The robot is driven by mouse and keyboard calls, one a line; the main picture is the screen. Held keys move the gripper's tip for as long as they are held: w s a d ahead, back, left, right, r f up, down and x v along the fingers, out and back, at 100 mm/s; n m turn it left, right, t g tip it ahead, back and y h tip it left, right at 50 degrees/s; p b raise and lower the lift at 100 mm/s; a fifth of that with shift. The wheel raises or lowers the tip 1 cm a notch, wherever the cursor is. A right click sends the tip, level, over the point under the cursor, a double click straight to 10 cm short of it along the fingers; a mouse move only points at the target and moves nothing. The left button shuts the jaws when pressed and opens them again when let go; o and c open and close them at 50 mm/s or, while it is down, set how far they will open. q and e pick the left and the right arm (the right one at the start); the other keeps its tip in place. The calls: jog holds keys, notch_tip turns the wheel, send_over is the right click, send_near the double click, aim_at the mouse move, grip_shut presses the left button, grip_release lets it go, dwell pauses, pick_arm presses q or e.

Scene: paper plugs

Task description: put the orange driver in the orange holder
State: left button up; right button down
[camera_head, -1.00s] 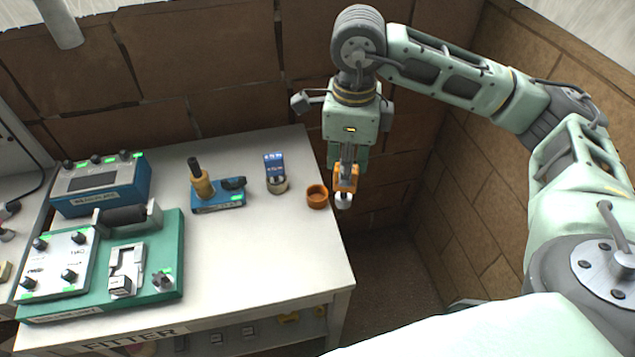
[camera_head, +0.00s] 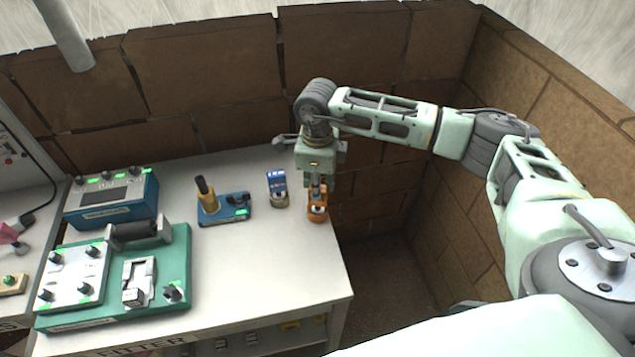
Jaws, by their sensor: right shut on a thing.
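My right gripper (camera_head: 317,188) points down over the right side of the table and is shut on the orange driver (camera_head: 318,196). The driver is upright, right at the small round orange holder (camera_head: 317,216), and the two overlap in the picture. I cannot tell whether the driver's lower end is inside the holder or just above it. The gripper and driver hide part of the holder. My left gripper is not in view.
A blue item in a tan round holder (camera_head: 279,200) stands close left of the gripper. The table's front right is clear.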

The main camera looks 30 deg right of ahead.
jog(key=shift+f, duration=0.15)
jog(key=c, duration=1.5)
grip_release()
jog(key=shift+c, duration=0.2)
jog(key=shift+r, duration=0.35)
notch_tip(320, 180, up, 12)
jog(key=b, duration=0.3)
jog(key=shift+f, duration=0.15)
